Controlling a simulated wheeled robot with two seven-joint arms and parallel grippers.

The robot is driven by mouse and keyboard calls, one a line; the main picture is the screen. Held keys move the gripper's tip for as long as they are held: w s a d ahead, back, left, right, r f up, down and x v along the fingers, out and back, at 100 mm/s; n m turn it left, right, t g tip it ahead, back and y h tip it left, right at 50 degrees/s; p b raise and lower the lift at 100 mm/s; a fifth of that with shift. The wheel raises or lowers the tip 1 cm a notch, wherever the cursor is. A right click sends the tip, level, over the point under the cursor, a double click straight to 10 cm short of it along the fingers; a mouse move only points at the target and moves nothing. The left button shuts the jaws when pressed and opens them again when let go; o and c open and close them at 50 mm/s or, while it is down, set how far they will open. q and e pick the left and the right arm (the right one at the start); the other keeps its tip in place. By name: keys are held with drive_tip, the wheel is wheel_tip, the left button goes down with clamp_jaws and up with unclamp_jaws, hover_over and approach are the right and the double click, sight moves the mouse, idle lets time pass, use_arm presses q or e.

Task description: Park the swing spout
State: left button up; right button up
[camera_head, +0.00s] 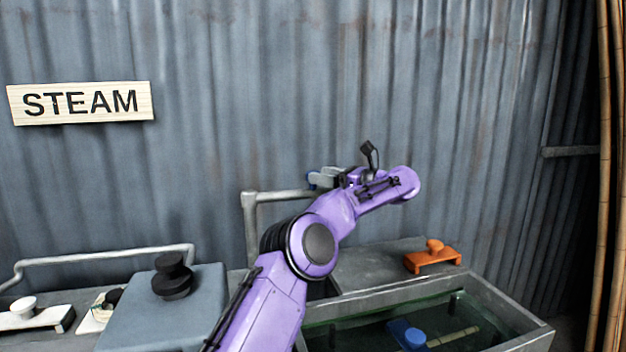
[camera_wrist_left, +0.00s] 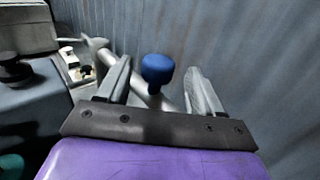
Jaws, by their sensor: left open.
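The swing spout (camera_head: 250,222) is a grey pipe that rises behind the sink and bends right along the wall. Its far end is hidden behind my left arm. In the left wrist view the grey spout pipe (camera_wrist_left: 137,88) runs under a blue knob (camera_wrist_left: 157,64). My left gripper (camera_head: 318,179) is open at the spout's upper run. In the left wrist view the knob stands between its two spread fingers, with gaps on both sides. Only a sliver of blue shows beside the gripper in the head view. My right gripper is not in view.
A water trough (camera_head: 530,330) at front right holds a blue-knobbed piece (camera_head: 408,335). An orange handled block (camera_head: 433,258) sits on its back ledge. A blue-grey box (camera_head: 150,310) with a black knob stands left. A corrugated wall (camera_head: 450,120) with a STEAM sign (camera_head: 80,103) stands close behind.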

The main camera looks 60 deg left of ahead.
use_arm(q)
drive_tip(key=v, duration=0.6)
drive_tip(key=shift+d+b, duration=0.2)
drive_tip(key=shift+b, duration=0.1)
drive_tip(key=shift+w+f, duration=0.15)
drive_tip(key=shift+w, duration=0.05)
